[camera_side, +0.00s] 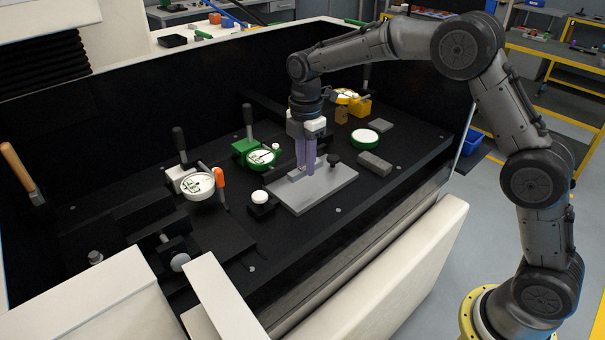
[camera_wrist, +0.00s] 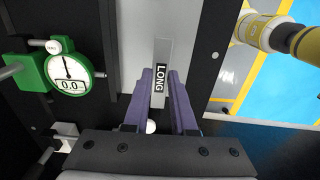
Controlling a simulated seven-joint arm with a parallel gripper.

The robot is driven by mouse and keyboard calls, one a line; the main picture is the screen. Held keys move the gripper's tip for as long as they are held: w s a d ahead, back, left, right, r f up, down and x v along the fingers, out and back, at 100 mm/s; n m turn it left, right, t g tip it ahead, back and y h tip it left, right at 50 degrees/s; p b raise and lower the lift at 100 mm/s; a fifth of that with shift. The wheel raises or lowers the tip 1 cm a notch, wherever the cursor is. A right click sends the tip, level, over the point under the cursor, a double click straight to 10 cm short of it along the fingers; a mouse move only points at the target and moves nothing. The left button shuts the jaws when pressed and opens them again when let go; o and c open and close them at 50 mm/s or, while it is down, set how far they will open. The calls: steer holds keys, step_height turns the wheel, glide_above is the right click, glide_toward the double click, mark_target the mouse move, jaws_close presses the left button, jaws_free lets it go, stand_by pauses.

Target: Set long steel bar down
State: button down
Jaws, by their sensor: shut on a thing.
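The long steel bar (camera_wrist: 161,50) is a narrow grey strip with a black label reading LONG, seen in the wrist view. My gripper (camera_wrist: 163,76) has purple fingers, shut on the bar with one finger on each side of the label. In the side view my gripper (camera_side: 306,172) points straight down over the light grey plate (camera_side: 325,192), and the fingers mostly hide the bar there. The bar is low over the plate; I cannot tell whether it touches it.
A green dial gauge (camera_side: 262,155) stands behind the plate, and a white gauge (camera_side: 198,185) with an orange handle is to its left. A dark knob (camera_side: 334,159) stands by the plate's far edge. A grey block (camera_side: 375,164) and a green-rimmed disc (camera_side: 365,138) lie to the right.

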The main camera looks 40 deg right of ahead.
mark_target(303, 174)
steer(key=shift+w+f, duration=0.35)
steer(key=shift+f, duration=0.05)
steer(key=shift+w+f, duration=0.15)
steer(key=shift+f, duration=1.5)
steer(key=shift+f, duration=0.1)
steer(key=c, duration=0.7)
jaws_free()
steer(key=shift+f, duration=0.1)
steer(key=shift+c, duration=0.2)
